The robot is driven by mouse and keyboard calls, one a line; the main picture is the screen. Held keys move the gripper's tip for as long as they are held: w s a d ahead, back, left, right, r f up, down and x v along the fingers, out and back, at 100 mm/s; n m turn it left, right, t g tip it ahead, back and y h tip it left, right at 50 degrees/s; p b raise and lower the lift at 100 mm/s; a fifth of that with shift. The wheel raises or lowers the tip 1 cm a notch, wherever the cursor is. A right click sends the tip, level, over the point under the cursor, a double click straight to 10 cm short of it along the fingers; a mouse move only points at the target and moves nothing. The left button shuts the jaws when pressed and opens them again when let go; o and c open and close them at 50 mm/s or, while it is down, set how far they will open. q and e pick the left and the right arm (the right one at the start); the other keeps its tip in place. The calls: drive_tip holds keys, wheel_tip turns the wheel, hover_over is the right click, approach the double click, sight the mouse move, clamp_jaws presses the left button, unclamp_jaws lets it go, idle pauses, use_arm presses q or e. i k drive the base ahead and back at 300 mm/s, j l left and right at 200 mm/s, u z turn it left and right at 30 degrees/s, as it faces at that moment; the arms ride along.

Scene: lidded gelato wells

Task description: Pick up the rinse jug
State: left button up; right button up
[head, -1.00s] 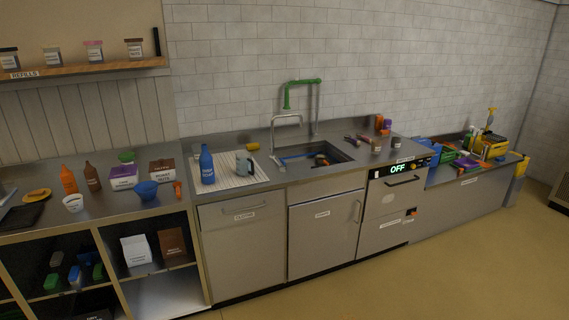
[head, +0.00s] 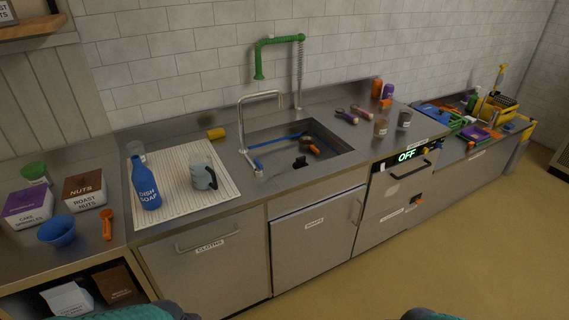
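The rinse jug appears to be the grey translucent jug (head: 203,172) with a dark handle. It stands upright on the white ribbed drain mat (head: 170,208), left of the sink, with its handle toward the right. A blue dish soap bottle (head: 146,184) stands to its left, apart from it. Teal parts of my arms show at the bottom edge, left and right of the middle. Neither gripper is in view, and both are away from the jug.
The sink (head: 335,149) with a tall tap (head: 241,125) lies right of the mat and holds a few items. A yellow sponge (head: 216,133) lies behind the jug. The blue bowl (head: 57,230) and orange scoop (head: 107,224) are at left. Floor in front is clear.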

sight(203, 174)
drive_tip(key=i+j+u, duration=0.3)
drive_tip(key=i+u, duration=0.65)
drive_tip(key=i, duration=0.2)
